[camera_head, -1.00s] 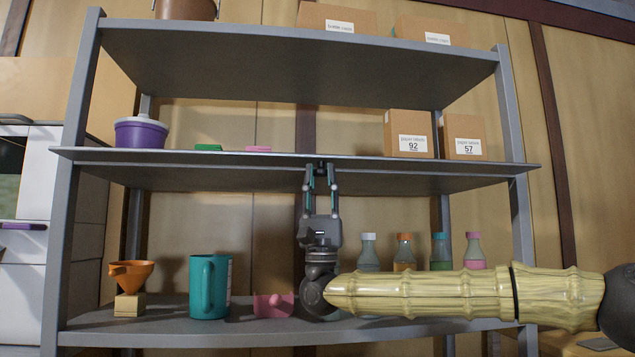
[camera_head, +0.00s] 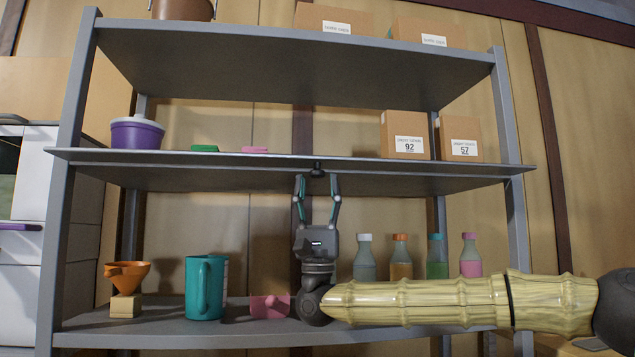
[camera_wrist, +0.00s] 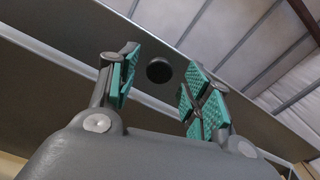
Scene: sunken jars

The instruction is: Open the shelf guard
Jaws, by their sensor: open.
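The shelf guard (camera_head: 200,172) looks like a long, thin grey panel along the front of the middle shelf, spanning past both posts. A small dark round knob (camera_head: 317,172) sits near its middle, and it also shows in the wrist view (camera_wrist: 159,70). My gripper (camera_head: 317,180) points up beneath the panel. Its two fingers, with teal pads, are spread wide and empty. In the wrist view the knob lies between my open fingers (camera_wrist: 158,88), apart from both pads. I cannot tell the exact depth between the fingertips and the knob.
The middle shelf holds a purple tub (camera_head: 137,133), small green and pink pieces and two boxes (camera_head: 405,135). Below stand an orange funnel (camera_head: 127,275), a teal mug (camera_head: 207,287), a pink holder (camera_head: 270,306) and several bottles (camera_head: 400,258) close to my arm.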

